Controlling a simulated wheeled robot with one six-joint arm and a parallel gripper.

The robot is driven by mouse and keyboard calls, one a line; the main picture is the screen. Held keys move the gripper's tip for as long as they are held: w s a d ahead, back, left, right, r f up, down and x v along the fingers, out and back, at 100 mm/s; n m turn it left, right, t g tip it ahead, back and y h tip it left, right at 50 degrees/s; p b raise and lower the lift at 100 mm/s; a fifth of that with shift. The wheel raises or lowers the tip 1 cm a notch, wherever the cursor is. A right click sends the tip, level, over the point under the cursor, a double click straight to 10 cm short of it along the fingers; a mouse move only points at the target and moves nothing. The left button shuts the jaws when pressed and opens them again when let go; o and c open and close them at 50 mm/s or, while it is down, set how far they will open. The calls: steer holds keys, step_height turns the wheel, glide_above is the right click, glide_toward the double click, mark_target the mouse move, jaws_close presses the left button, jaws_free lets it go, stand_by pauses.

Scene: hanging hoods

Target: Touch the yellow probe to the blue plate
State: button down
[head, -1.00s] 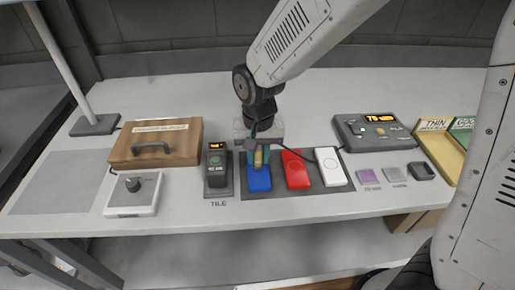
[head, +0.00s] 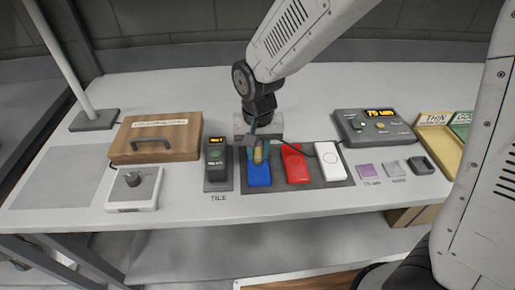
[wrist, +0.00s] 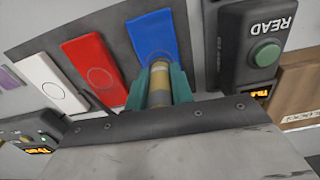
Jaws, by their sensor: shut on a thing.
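The blue plate (head: 260,177) lies on a dark grey mat, left of the red plate (head: 293,166) and the white plate (head: 329,160). My gripper (head: 257,152) is over the far end of the blue plate, pointing down, shut on the yellow probe (head: 259,155). In the wrist view the probe (wrist: 159,82) sits between the teal fingers, its tip toward the circle on the blue plate (wrist: 152,35). I cannot tell whether the tip touches the plate. A cable runs from the gripper toward the grey meter (head: 375,126).
A grey reader unit with a green button (head: 216,157) stands close left of the blue plate. A wooden case (head: 157,138) and a white dial box (head: 134,187) are farther left. Purple and grey samples and yellow and green trays (head: 440,140) are at right.

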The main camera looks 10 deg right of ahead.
steer(key=shift+f, duration=0.45)
stand_by(1.1)
steer(key=shift+r, duration=3.55)
